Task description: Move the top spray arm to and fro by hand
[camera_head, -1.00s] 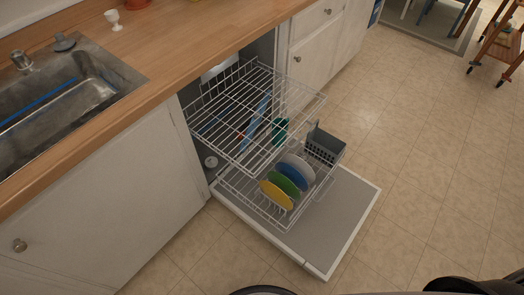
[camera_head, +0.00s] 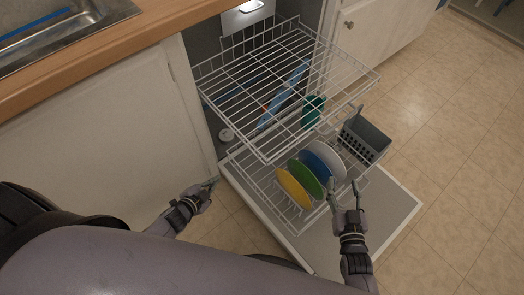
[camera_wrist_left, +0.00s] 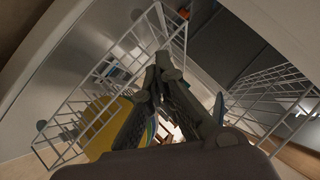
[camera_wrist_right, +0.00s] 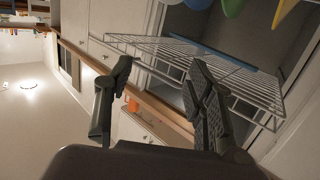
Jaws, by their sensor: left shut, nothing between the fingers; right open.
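The dishwasher stands open with its upper rack (camera_head: 262,142) and lower rack (camera_head: 238,165) pulled out. A long blue bar (camera_head: 291,88) lies slanted at the upper rack, seen through its wires; I cannot tell whether it is the top spray arm. A blue bar also shows by a rack in the right wrist view (camera_wrist_right: 228,57). My left gripper (camera_head: 213,181) is shut and empty, left of the lower rack near the door's hinge side. My right gripper (camera_head: 344,186) is open and empty, in front of the plates and below the upper rack's front edge.
Yellow (camera_head: 293,190), green, blue and white plates stand in the lower rack. A grey cutlery basket (camera_head: 366,138) is at its right, and a green cup (camera_head: 312,111) shows behind. The open door (camera_head: 392,200) lies low. Floor to the right is clear.

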